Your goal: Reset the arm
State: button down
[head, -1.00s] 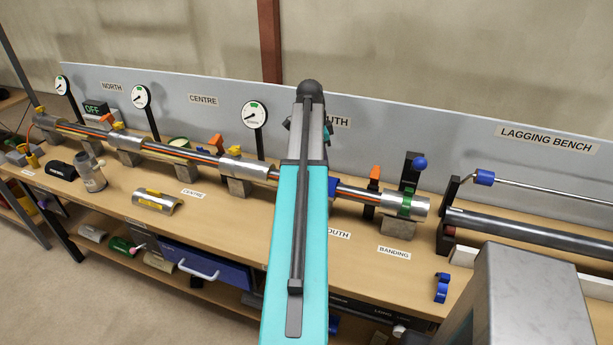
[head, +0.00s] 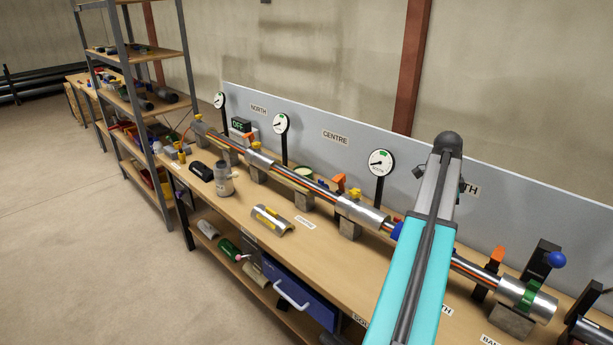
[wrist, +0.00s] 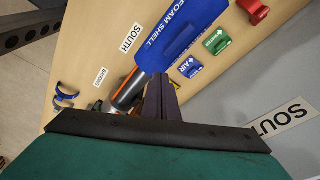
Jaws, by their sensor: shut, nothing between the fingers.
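My arm (head: 415,270) reaches out over the bench in the head view, and its far end hides part of the south section. My gripper (wrist: 159,84) shows in the wrist view with its fingers together and nothing between them. Past the fingertips in the wrist view lies a blue block marked FOAM SHELL (wrist: 180,32). A pipe end (wrist: 128,92) shows beside the fingers, partly hidden. I cannot tell whether the fingers touch anything.
The bench (head: 240,211) carries a long pipe (head: 318,186) on stands, with gauges behind. A grey panel (head: 330,112) closes the back. A metal half shell (head: 272,219) lies in front. A shelf rack (head: 180,110) stands at the left. Floor (head: 90,220) is free at the lower left.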

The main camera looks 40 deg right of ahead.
jog(key=w+a+f+n+t, duration=0.1)
jog(key=w+a+f+n, duration=0.55)
jog(key=w+a, duration=0.55)
jog(key=w+a+f+n, duration=0.5)
jog(key=w+a+f, duration=0.4)
jog(key=w, duration=0.4)
jog(key=w+a+f+n, duration=0.3)
jog(key=a+f+n, duration=0.1)
jog(key=a, duration=0.7)
jog(key=w+a+f+n, duration=0.2)
jog(key=a+f+n, duration=0.25)
jog(key=a, duration=0.75)
jog(key=w+a+f+n, duration=0.3)
jog(key=a+f+n, duration=0.15)
jog(key=a, duration=0.65)
jog(key=s+a+f+n+y, duration=0.1)
jog(key=a+f+n, duration=0.1)
jog(key=a, duration=0.4)
jog(key=s+a+f+n, duration=0.2)
jog(key=a+n, duration=0.1)
jog(key=a, duration=0.3)
jog(key=s+f+g+b, duration=0.5)
jog(key=s+f+b, duration=0.1)
jog(key=s+f, duration=1.7)
jog(key=s, duration=0.2)
jog(key=shift+s+f, duration=0.3)
jog(key=shift+f, duration=0.1)
